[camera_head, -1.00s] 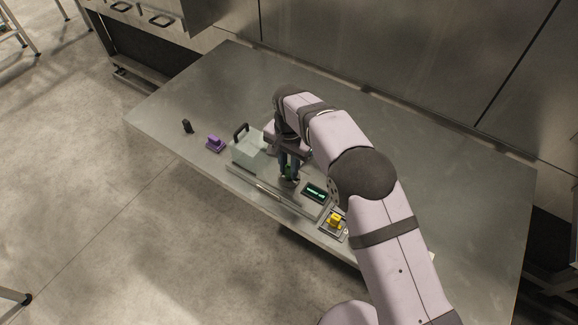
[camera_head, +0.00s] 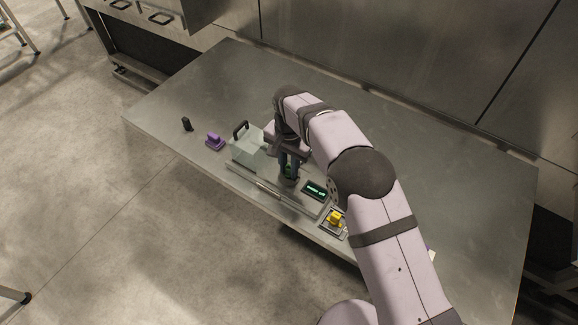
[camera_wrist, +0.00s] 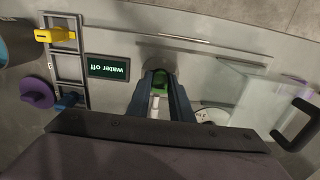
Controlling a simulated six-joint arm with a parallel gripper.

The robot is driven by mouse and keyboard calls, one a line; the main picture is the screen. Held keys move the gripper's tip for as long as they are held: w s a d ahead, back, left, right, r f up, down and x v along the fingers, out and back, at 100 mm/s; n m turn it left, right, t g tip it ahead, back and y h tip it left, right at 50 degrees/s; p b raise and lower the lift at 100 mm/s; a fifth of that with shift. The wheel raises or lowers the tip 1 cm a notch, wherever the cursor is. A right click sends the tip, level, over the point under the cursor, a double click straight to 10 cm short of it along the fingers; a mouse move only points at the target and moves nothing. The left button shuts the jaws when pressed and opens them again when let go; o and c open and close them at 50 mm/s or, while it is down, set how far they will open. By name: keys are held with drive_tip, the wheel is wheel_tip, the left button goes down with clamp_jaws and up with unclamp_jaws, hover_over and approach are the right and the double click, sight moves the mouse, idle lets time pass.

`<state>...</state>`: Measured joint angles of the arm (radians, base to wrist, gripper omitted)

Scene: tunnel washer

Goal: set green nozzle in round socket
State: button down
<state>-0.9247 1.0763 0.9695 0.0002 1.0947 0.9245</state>
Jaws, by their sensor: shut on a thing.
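The green nozzle (camera_wrist: 160,80) is between the fingers of my gripper (camera_wrist: 160,88) in the wrist view. My gripper is shut on it and points down. In the head view the nozzle (camera_head: 289,171) shows as a small green patch between the fingers. Directly at the fingertips is a round grey fitting (camera_wrist: 158,54), which looks like the round socket; it also shows at the nozzle's lower end in the head view (camera_head: 289,182). The fingers hide the nozzle's tip, so I cannot tell how deep it sits in the fitting.
A display (camera_wrist: 108,66) reads "water off". Beside it is a grey frame (camera_wrist: 83,57) with a yellow block (camera_wrist: 55,35) and a blue piece (camera_wrist: 68,101). A clear box with a black handle (camera_head: 240,130) stands left of my gripper. A purple object (camera_head: 214,142) and black object (camera_head: 187,124) lie farther left.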

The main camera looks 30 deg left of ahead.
drive_tip(key=shift+f, duration=0.15)
idle(0.4)
drive_tip(key=c, duration=1.1)
unclamp_jaws()
drive_tip(key=shift+r+p, duration=2.4)
drive_tip(key=shift+r, duration=1.4)
